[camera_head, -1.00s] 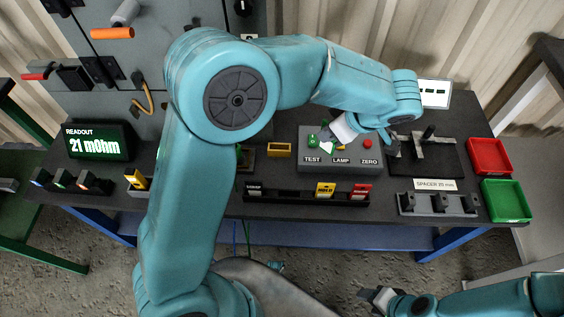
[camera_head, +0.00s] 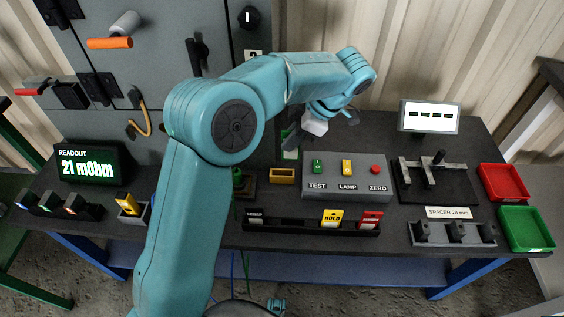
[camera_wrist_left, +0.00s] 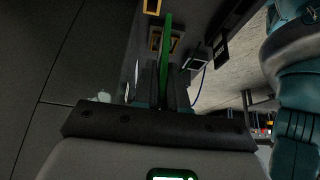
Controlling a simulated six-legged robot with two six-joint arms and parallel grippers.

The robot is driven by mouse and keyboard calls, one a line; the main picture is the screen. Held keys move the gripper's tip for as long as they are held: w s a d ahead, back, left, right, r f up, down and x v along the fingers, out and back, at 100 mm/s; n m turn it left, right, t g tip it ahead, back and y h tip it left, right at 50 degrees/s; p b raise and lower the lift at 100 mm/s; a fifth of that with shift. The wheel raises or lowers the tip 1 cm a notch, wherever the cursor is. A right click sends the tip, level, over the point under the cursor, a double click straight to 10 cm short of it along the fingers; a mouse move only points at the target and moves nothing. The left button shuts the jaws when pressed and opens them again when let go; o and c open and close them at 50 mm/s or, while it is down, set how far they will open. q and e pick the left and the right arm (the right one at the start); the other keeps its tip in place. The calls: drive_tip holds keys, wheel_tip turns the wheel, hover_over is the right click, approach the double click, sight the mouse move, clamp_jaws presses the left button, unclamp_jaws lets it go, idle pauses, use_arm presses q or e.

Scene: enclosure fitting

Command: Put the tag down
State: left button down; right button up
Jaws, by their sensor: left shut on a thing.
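My left gripper (camera_head: 303,138) is above the back of the bench, behind the left end of the grey button box. It is shut on a green and white tag (camera_head: 290,150), which hangs upright below it, partly hidden by the fingers. In the left wrist view the tag (camera_wrist_left: 166,55) shows nearly edge-on as a thin green strip between the fingers. A dark tag rack (camera_head: 300,225) along the bench front holds a yellow HOLD tag (camera_head: 333,218) and a red tag (camera_head: 370,219). My right gripper is out of view.
The button box (camera_head: 346,188) has TEST, LAMP and ZERO controls. A clamp fixture (camera_head: 438,183), a red tray (camera_head: 503,194) and a green tray (camera_head: 526,243) are on the right. A grey cabinet (camera_head: 150,70) stands behind.

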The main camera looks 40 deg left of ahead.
use_arm(q)
drive_tip(key=a+f, duration=0.1)
drive_tip(key=f, duration=0.2)
drive_tip(key=a+f+b, duration=0.1)
drive_tip(key=f, duration=0.3)
drive_tip(key=f+b, duration=0.1)
drive_tip(key=f, duration=0.3)
drive_tip(key=shift+w+a, duration=0.4)
drive_tip(key=shift+a+f, duration=0.2)
drive_tip(key=shift+f, duration=0.1)
drive_tip(key=shift+f+b, duration=0.1)
drive_tip(key=shift+b, duration=0.2)
drive_tip(key=c, duration=1.5)
unclamp_jaws()
drive_tip(key=shift+o, duration=0.2)
